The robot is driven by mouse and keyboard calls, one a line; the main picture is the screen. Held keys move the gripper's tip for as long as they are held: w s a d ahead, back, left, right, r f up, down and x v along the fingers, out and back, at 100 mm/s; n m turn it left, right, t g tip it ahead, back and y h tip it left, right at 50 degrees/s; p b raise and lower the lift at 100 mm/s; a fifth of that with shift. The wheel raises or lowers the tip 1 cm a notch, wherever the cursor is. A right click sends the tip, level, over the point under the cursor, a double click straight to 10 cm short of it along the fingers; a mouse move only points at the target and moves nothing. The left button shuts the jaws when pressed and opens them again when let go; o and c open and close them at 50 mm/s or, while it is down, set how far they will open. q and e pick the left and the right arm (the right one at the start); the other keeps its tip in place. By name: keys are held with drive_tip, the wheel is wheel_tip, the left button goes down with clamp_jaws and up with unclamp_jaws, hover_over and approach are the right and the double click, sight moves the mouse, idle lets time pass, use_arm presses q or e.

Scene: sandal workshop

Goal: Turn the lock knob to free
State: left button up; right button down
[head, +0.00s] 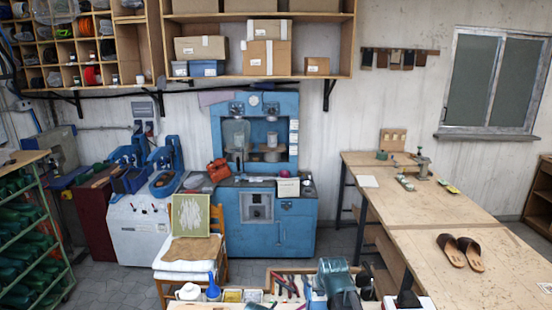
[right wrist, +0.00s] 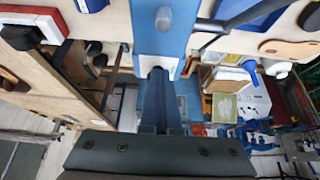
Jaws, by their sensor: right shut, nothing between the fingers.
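My right gripper (right wrist: 158,76) is shut and empty in the right wrist view, its dark blue fingers together. They reach from the dark palm towards a blue block (right wrist: 184,46). A round grey knob (right wrist: 164,18) stands on this block, beyond the fingertips and apart from them in the picture. It looks like the lock knob; I cannot tell its turn position. In the head view a glossy blue-grey shape (head: 338,280) at the bottom centre covers part of the near bench, and I cannot make out the knob there. My left gripper is not in view.
The near bench holds a white jug (head: 188,291), a blue bottle (head: 213,287) and red-handled tools (head: 287,285). A chair (head: 222,268) stands behind it. A blue press (head: 292,222) stands at the back. Brown sandals (head: 452,251) lie on the right-hand table (head: 425,262).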

drive_tip(key=shift+d, duration=0.3)
drive_tip(key=shift+w+d, duration=0.1)
drive_tip(key=shift+d, duration=0.25)
drive_tip(key=shift+s+d, duration=0.15)
drive_tip(key=shift+s, duration=0.15)
idle(0.4)
drive_tip(key=shift+r, duration=0.1)
wheel_tip(320, 180, up, 6)
drive_tip(key=p, duration=0.6)
